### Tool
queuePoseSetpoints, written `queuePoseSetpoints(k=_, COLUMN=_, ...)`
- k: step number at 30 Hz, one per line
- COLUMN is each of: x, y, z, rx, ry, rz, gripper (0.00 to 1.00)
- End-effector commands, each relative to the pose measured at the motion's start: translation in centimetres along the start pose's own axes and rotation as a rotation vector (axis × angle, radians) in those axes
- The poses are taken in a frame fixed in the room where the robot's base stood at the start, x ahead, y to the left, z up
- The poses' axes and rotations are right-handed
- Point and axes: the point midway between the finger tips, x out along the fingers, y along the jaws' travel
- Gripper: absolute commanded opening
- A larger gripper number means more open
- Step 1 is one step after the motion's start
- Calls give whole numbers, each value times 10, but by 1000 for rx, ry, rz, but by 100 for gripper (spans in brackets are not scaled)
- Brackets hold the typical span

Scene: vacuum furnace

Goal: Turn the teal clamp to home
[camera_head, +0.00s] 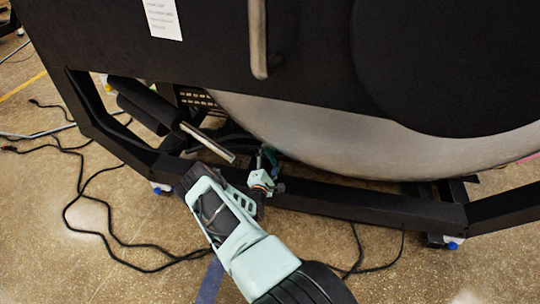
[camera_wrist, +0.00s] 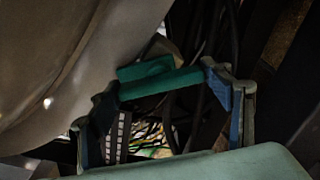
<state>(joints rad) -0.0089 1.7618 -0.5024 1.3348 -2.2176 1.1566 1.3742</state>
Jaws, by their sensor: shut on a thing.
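The teal clamp (camera_wrist: 162,84) shows in the wrist view as a dark teal bar with a short teal block behind it. It spans the gap between the two fingers of my gripper (camera_wrist: 166,95), which is shut on it. In the head view only a small dark teal part of the clamp (camera_head: 270,154) shows, low beside the silver vessel. My gripper (camera_head: 262,182) reaches it there from the front, just over the black frame bar, and hides much of it.
The silver furnace vessel (camera_head: 320,135) curves close above my gripper. A black frame bar (camera_head: 365,206) runs just below. A black cylinder with a silver rod (camera_head: 208,142) lies to the left. Black cables (camera_head: 88,205) lie on the floor, and several cables (camera_wrist: 190,110) hang behind the clamp.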

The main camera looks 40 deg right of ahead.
Motion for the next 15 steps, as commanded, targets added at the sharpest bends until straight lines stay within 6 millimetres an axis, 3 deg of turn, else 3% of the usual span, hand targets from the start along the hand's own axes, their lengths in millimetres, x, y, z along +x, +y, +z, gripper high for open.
queuePoseSetpoints(k=15, x=0, y=2, z=1, rx=490, ry=1, rz=-1, gripper=48)
